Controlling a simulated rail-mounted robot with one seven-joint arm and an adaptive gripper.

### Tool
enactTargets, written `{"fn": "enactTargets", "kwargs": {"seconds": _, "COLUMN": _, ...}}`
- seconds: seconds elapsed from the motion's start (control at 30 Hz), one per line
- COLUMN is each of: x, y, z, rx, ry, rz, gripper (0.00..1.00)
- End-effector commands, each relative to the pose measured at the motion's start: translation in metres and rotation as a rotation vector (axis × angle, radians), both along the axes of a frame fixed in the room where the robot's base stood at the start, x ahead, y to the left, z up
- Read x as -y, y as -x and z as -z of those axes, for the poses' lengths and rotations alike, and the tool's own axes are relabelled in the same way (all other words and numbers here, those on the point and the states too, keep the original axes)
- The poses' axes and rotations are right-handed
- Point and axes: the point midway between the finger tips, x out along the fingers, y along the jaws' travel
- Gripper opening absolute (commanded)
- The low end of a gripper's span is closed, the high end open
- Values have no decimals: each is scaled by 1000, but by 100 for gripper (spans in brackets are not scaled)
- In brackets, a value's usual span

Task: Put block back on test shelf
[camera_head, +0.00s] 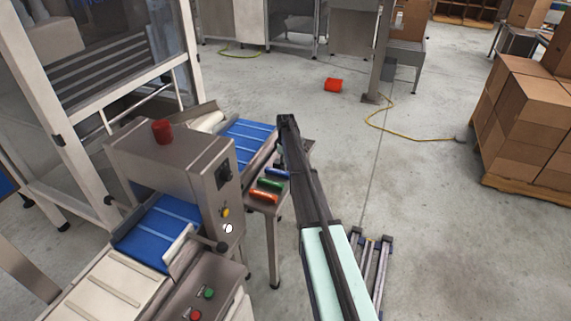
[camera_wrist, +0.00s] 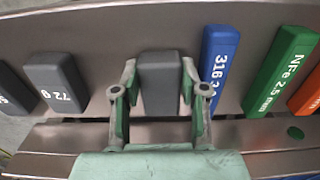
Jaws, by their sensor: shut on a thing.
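My gripper (camera_wrist: 159,75) is shut on a plain grey block (camera_wrist: 161,97), with one finger on each side of it. The block is in line with the other blocks over the metal test shelf (camera_wrist: 98,72), between a grey block marked 72 g (camera_wrist: 56,78) and a blue block (camera_wrist: 219,65). I cannot tell whether the held block touches the shelf. In the head view the shelf (camera_head: 258,205) is beside the weigher, and my arm hides the gripper and the grey blocks.
A green block (camera_wrist: 281,70) and an orange block (camera_wrist: 309,95) lie right of the blue one. Another grey block (camera_wrist: 12,90) is at the far left. The weigher (camera_head: 165,160) with blue belts stands left of the shelf. Stacked cartons (camera_head: 525,115) are at the right; floor between is mostly clear.

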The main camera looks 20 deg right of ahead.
Motion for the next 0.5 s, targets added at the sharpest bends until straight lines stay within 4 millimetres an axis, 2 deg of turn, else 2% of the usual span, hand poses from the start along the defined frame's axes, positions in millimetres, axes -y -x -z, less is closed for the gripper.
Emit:
{"fn": "enactTargets", "kwargs": {"seconds": 0.13, "x": 0, "y": 0, "z": 3, "rx": 0, "ry": 0, "rz": 0, "gripper": 2}}
{"fn": "enactTargets", "kwargs": {"seconds": 0.17, "x": 0, "y": 0, "z": 3, "rx": 0, "ry": 0, "rz": 0, "gripper": 46}}
{"fn": "enactTargets", "kwargs": {"seconds": 0.2, "x": 0, "y": 0, "z": 2, "rx": 0, "ry": 0, "rz": 0, "gripper": 53}}
{"fn": "enactTargets", "kwargs": {"seconds": 0.5, "x": 0, "y": 0, "z": 2, "rx": 0, "ry": 0, "rz": 0, "gripper": 53}}
